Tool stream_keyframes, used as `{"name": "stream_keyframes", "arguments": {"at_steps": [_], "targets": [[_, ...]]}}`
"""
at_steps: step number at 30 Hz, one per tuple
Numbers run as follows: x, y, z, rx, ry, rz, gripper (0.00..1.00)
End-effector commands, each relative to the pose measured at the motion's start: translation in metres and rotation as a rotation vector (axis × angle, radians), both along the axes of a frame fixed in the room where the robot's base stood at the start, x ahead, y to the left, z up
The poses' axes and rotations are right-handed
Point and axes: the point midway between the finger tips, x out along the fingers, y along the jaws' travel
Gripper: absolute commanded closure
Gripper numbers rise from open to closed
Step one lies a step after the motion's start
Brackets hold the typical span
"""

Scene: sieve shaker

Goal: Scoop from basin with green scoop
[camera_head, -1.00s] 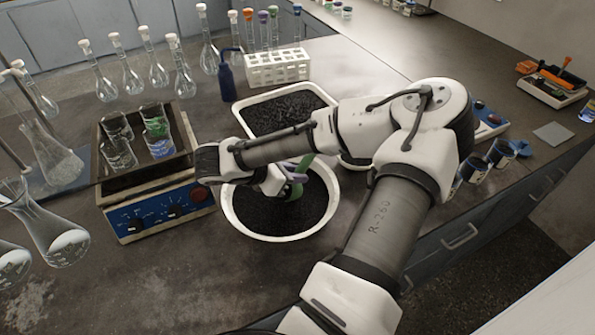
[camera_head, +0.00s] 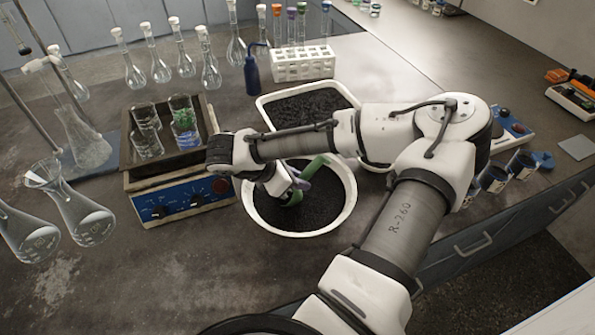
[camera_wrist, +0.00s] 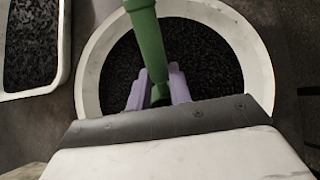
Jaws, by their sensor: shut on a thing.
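A round white basin (camera_head: 249,206) filled with dark granules stands on the bench in the head view; its rim also shows in the wrist view (camera_wrist: 262,62). My gripper (camera_head: 293,190) is over the basin with its purple fingers shut on the green scoop. The green handle (camera_head: 316,165) slants up out of the fingers, and it runs toward the top edge in the wrist view (camera_wrist: 147,35). The scoop's head (camera_head: 292,198) is low over the granules, partly hidden by my gripper. I cannot tell whether it touches them or holds any.
A rectangular white tray (camera_head: 262,108) of dark granules sits behind the basin. A shaker with a blue front panel (camera_head: 180,200) carries several glass beakers at left. Flasks stand at far left and behind, with a white tube rack (camera_head: 303,64) and a blue bottle (camera_head: 252,75).

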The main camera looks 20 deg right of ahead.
Motion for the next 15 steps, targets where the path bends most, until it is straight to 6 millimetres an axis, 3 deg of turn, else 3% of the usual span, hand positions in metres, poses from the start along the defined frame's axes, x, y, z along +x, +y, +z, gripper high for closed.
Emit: {"name": "stream_keyframes", "arguments": {"at_steps": [15], "targets": [[0.0003, -0.0055, -0.0040, 0.264, 0.033, -0.005, 0.98]]}}
